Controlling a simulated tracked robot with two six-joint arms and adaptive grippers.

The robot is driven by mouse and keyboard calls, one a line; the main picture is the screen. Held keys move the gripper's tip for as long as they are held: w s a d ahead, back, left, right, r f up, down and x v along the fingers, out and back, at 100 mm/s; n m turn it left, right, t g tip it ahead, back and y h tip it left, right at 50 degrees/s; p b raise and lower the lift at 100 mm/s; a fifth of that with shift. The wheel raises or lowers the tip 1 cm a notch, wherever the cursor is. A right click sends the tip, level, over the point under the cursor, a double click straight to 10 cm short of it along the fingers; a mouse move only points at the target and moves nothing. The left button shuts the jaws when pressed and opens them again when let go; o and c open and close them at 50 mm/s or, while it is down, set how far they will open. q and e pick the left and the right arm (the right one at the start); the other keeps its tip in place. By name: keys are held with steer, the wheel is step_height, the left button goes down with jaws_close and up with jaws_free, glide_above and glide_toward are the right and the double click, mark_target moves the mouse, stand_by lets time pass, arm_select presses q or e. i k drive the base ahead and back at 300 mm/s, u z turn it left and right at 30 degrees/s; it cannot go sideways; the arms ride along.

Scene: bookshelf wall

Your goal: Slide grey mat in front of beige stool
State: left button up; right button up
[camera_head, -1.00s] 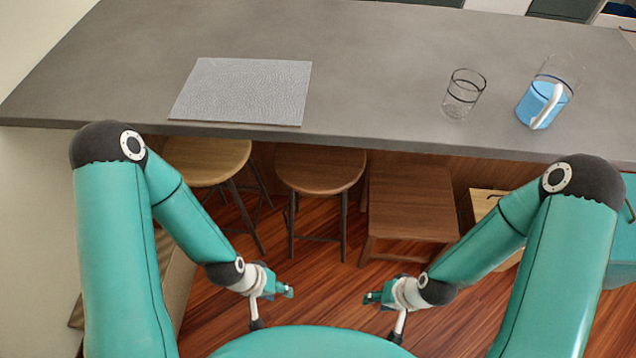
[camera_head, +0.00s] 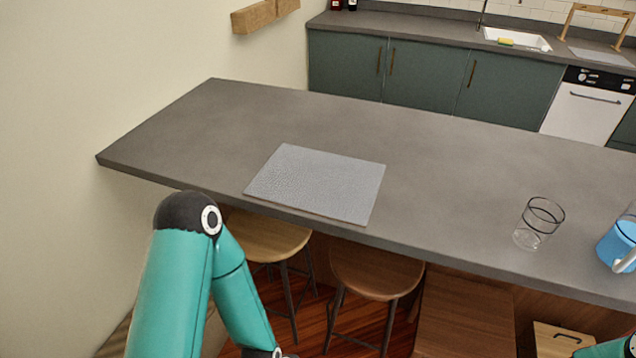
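The grey mat (camera_head: 316,183) lies flat on the dark grey counter (camera_head: 440,160), with its near edge close to the counter's front edge. The beige stool (camera_head: 262,236) is a round light-wood seat, partly under the counter at the left. The mat's left part is above the beige stool and its right part reaches above the brown round stool (camera_head: 378,270). My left arm enters at the lower left, but its gripper is below the picture. Only a bit of my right arm shows at the lower right corner; its gripper is out of view.
A clear glass (camera_head: 538,224) and a jug with blue liquid (camera_head: 619,243) stand at the right of the counter. A brown square stool (camera_head: 465,315) is beneath it. The counter left of the mat and behind it is bare. Green cabinets (camera_head: 420,80) stand behind.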

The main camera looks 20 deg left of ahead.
mark_target(341, 188)
steer(key=k, duration=0.6)
steer(key=z, duration=0.55)
steer(key=i, duration=1.05)
steer(key=z, duration=0.05)
